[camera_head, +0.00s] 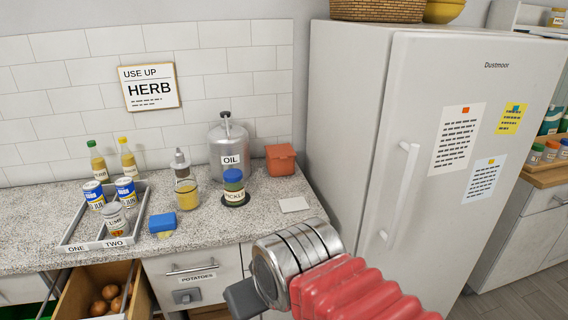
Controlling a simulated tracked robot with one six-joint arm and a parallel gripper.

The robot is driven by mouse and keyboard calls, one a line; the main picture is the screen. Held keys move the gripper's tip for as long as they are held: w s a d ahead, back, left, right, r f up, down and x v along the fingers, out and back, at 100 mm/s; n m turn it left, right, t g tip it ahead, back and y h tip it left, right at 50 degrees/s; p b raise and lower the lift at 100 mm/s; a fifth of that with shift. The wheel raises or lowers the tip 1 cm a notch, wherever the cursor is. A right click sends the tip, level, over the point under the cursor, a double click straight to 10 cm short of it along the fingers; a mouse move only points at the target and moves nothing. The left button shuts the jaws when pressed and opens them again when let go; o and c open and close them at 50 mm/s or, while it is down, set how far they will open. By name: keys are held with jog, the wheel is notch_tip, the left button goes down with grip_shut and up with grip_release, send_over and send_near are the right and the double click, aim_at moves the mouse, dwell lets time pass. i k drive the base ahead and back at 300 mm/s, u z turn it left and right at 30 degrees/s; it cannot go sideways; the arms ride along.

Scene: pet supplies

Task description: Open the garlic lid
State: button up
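No label reading garlic can be made out. A terracotta-coloured lidded box (280,160) stands at the back right of the counter near the fridge; its lid looks shut, and I cannot tell whether it is the garlic container. My arm, with a red ribbed sleeve and metal bands, reaches in from the lower right. My gripper (243,299) shows only as a dark grey part at its end, in front of the drawers and below the counter edge, apart from the box. Its fingers cannot be made out clearly.
An oil canister (229,150) and a pickle jar (233,190) stand left of the box. A white card (294,204) lies before it. A divided tray (75,245) holds cans. A drawer with onions (108,298) is open at lower left. The fridge (355,120) borders the counter.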

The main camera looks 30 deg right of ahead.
aim_at(282, 151)
jog(key=z, duration=0.05)
jog(key=i, duration=1)
jog(key=u, duration=0.05)
